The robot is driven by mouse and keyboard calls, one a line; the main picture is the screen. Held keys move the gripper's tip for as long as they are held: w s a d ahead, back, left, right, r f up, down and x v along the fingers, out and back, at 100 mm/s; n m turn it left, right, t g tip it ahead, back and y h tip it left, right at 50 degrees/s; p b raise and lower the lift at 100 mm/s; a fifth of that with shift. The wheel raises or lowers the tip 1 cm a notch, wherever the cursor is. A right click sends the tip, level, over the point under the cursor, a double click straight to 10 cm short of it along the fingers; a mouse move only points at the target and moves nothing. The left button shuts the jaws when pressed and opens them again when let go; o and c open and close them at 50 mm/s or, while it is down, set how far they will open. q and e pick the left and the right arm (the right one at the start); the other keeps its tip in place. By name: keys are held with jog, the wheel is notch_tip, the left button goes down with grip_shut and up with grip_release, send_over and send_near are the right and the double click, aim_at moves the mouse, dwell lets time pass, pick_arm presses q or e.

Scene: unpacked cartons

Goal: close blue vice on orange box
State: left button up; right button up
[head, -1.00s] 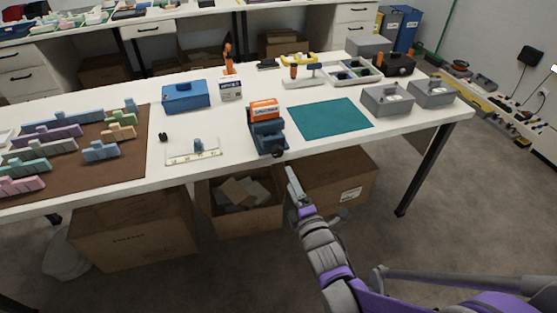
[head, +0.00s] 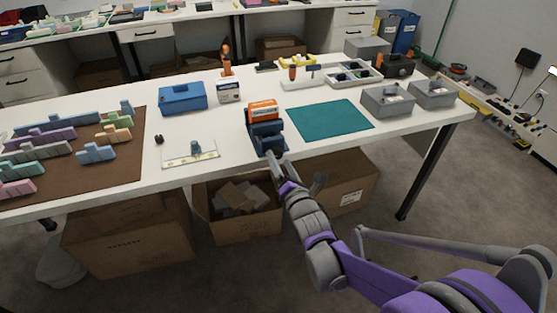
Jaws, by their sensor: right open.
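The blue vice (head: 267,139) stands at the front edge of the white table. The orange box (head: 262,109) sits upright in the top of the vice, between its jaws; whether the jaws touch it is too small to tell. My right gripper (head: 275,161) is open at the front of the vice, by its handle end. The gripper covers the handle, and I cannot tell whether they touch. My left gripper is not in view.
A teal mat (head: 328,121) lies right of the vice. Grey boxes (head: 388,102) stand at the right end. A blue toolbox (head: 183,98) and a small white box (head: 229,91) stand behind left. An open carton (head: 240,222) is under the table.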

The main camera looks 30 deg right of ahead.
jog(key=shift+x, duration=0.8)
grip_shut()
